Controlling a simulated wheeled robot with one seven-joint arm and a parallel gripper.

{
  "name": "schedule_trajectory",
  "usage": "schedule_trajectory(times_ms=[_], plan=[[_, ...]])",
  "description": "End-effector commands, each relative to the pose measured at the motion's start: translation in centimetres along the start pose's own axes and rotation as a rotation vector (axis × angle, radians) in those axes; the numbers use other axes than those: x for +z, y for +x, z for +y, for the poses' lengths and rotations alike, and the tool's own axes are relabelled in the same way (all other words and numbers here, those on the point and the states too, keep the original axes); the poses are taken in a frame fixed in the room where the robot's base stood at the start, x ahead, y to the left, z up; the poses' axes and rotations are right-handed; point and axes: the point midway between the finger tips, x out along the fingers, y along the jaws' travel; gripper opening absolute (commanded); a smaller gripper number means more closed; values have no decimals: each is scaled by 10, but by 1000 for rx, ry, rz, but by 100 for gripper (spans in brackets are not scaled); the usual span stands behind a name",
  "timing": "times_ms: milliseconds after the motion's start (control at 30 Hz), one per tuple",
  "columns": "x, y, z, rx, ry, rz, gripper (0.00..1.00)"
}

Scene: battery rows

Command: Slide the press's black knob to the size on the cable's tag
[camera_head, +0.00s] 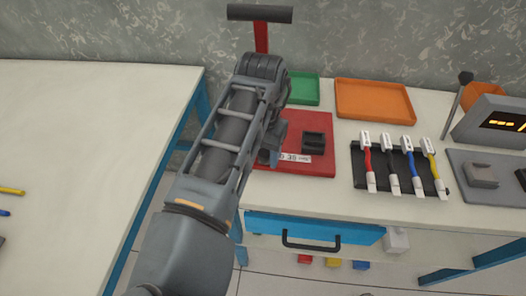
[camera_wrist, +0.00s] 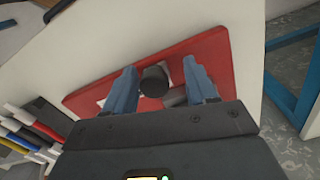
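The press has a red base (camera_head: 320,166) on the right-hand table, a black handle bar (camera_head: 259,14) on a red post and a black block (camera_head: 313,142). A white size strip (camera_head: 295,158) lies along its front edge, partly hidden by my arm; its print is too small to read surely. In the wrist view the black round knob (camera_wrist: 154,81) stands between the blue fingers of my gripper (camera_wrist: 160,66). The fingers are apart, with a gap visible on either side. Several cables, including a red one (camera_head: 368,160), have white tags, unreadable here.
The cables lie on a black rack (camera_head: 360,173) right of the press. Green (camera_head: 305,88) and orange (camera_head: 372,97) trays stand behind. A grey display unit (camera_head: 490,122) is at far right. A blue drawer (camera_head: 315,228) is below. The left table (camera_head: 80,125) is mostly clear.

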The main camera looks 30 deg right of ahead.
Motion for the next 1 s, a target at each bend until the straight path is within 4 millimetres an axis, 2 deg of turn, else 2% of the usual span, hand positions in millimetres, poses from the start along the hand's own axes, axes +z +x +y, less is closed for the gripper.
schedule_trajectory(times_ms=[267, 367, 700, 833, 1000], plan=[[-1, -3, 1, 2, 2, 1, 56], [-1, -13, 1, 2, 2, 2, 56], [-1, -65, 0, 1, 2, 1, 56], [0, -75, 0, 1, 1, 1, 56], [0, -78, 0, 1, 1, 0, 56]])
